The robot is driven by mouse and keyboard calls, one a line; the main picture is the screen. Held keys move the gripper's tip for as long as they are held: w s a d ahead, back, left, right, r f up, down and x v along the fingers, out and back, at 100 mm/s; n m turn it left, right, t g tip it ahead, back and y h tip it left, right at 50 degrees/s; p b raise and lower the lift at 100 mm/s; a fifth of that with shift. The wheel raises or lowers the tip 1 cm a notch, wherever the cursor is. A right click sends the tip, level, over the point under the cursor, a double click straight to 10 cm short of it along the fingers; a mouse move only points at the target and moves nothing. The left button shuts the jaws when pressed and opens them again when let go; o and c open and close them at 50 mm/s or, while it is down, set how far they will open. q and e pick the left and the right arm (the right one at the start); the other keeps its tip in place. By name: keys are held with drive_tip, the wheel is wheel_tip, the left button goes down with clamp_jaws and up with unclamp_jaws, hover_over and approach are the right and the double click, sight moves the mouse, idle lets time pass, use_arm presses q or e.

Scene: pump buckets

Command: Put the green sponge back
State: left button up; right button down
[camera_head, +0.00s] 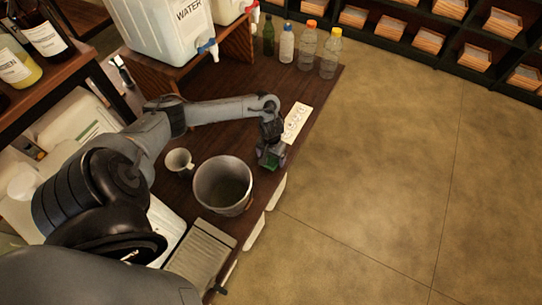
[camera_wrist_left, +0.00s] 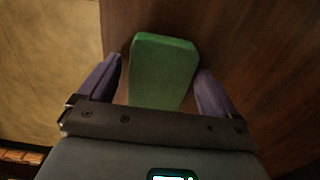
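The green sponge (camera_wrist_left: 164,68) lies on the dark wooden table between the two fingers of my left gripper (camera_wrist_left: 160,80) in the left wrist view. The fingers are open, with a narrow gap showing between the sponge and the left finger; contact at the right finger is hard to tell. In the head view my left gripper (camera_head: 270,160) points down near the table's right edge, just right of the grey bucket. Only a little green of the sponge (camera_head: 272,161) shows there, mostly hidden by the gripper. My right gripper is not in view.
A grey bucket (camera_head: 222,186) and a white mug (camera_head: 178,160) stand left of the gripper. A white panel (camera_head: 296,122) with markings lies behind it. Several bottles (camera_head: 308,46) and a water container (camera_head: 165,30) are at the back. The floor (camera_head: 400,180) lies open to the right.

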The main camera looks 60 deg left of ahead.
sight(271, 157)
use_arm(q)
drive_tip(key=shift+r, duration=0.1)
drive_tip(key=shift+r, duration=0.35)
wheel_tip(271, 157, up, 11)
drive_tip(key=p, duration=0.4)
drive_tip(key=shift+r, duration=0.2)
